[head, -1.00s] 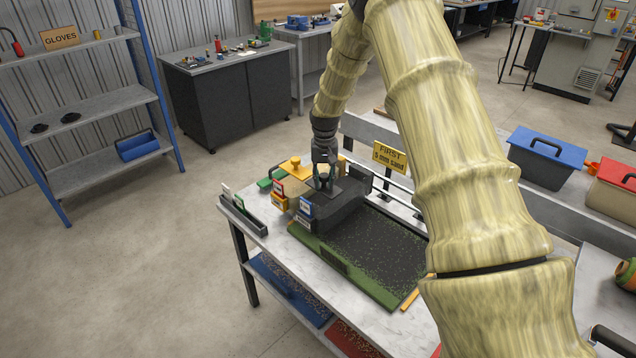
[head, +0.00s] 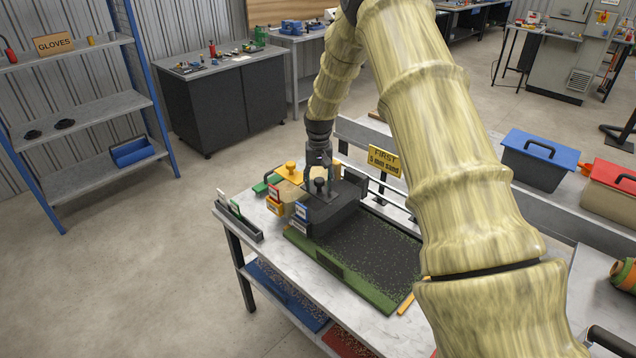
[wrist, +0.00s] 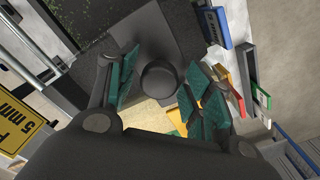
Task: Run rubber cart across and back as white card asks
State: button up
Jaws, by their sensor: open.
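A tan block with a yellow knob (head: 291,168) and an orange tag (head: 275,206) stands behind the cart. A yellow sign (head: 385,161) reads "FIRST 5 mm sand". Lidded bins (head: 541,157) stand right. The turf right of the cart is clear.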

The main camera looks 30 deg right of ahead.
notch_tip(320, 180, up, 12)
jog(key=shift+f, duration=0.15)
dwell(0.3)
jog(key=shift+w, duration=0.1)
jog(key=n, duration=0.4)
jog(key=n+b, duration=0.1)
jog(key=n, duration=0.3)
jog(key=n+b, duration=0.1)
jog(key=n, duration=0.2)
jog(key=shift+s+f+n, duration=0.25)
jog(key=shift+f+n, duration=0.15)
jog(key=shift+f+p, duration=1.8)
jog(key=shift+f, duration=3.6)
grip_shut()
